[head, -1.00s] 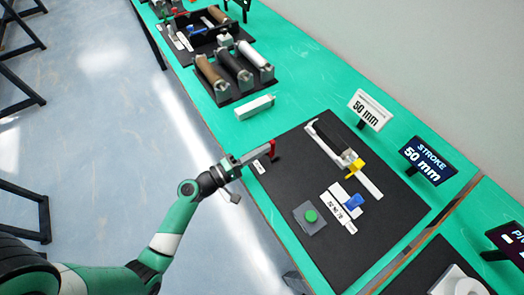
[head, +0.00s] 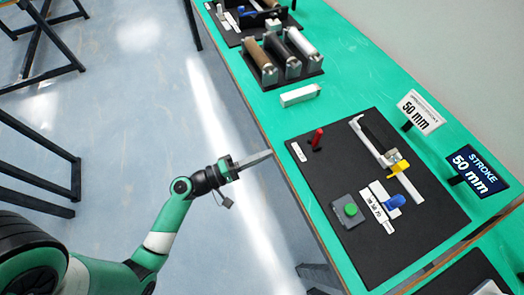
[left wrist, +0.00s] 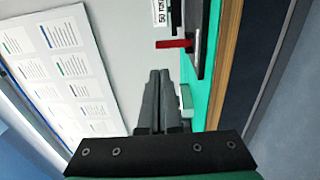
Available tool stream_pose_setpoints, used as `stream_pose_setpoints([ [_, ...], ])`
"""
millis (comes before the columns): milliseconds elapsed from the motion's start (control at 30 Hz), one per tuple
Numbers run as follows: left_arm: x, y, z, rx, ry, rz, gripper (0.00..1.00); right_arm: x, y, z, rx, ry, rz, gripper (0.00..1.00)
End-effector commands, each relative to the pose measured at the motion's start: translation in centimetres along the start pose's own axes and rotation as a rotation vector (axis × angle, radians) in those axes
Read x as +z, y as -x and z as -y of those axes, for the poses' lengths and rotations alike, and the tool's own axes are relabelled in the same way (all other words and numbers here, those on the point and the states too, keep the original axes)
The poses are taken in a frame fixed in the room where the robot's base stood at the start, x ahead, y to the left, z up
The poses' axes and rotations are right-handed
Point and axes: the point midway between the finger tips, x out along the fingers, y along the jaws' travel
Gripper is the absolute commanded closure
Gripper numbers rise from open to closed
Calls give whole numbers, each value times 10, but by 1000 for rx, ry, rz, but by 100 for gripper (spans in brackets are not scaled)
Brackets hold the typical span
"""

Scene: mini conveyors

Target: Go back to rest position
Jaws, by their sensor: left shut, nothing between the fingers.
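My left gripper (head: 254,161) is in the head view, over the floor just left of the green table's (head: 285,118) edge. It is shut and empty, with its fingers pointing right toward the table. It also shows shut in the left wrist view (left wrist: 160,80). A red lever (head: 317,138) stands on the black mat (head: 340,222), to the right of the gripper and apart from it. The red lever also shows in the left wrist view (left wrist: 174,44). My right gripper is in neither view.
The black mat bears a slide with a yellow part (head: 398,167), a blue knob (head: 394,201) and a green button (head: 351,209). Signs (head: 420,112) and (head: 477,171) a dark display stand behind. Rollers (head: 280,58) lie farther off.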

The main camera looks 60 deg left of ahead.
Motion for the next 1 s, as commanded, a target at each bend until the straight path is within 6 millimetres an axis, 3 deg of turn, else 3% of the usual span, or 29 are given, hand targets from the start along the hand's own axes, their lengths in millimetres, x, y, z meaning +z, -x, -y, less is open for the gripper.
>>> stream_pose_setpoints([
  [400, 3, -1, -1, 0, 1, 8, 100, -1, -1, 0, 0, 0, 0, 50],
  [467, 10, -8, -8, 10, -7, 34, 100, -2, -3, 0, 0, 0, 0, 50],
  [533, 18, -26, -30, 49, -39, 80, 100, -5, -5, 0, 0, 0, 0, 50],
  [667, 43, -72, -110, 186, -180, 192, 100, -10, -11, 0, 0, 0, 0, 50],
  [800, 88, -116, -222, 352, -488, 265, 100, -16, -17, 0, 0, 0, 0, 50],
  [900, 119, -131, -304, 474, -739, 234, 100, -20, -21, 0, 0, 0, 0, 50],
  [1000, 143, -131, -384, 590, -975, 126, 100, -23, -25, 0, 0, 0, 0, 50],
])
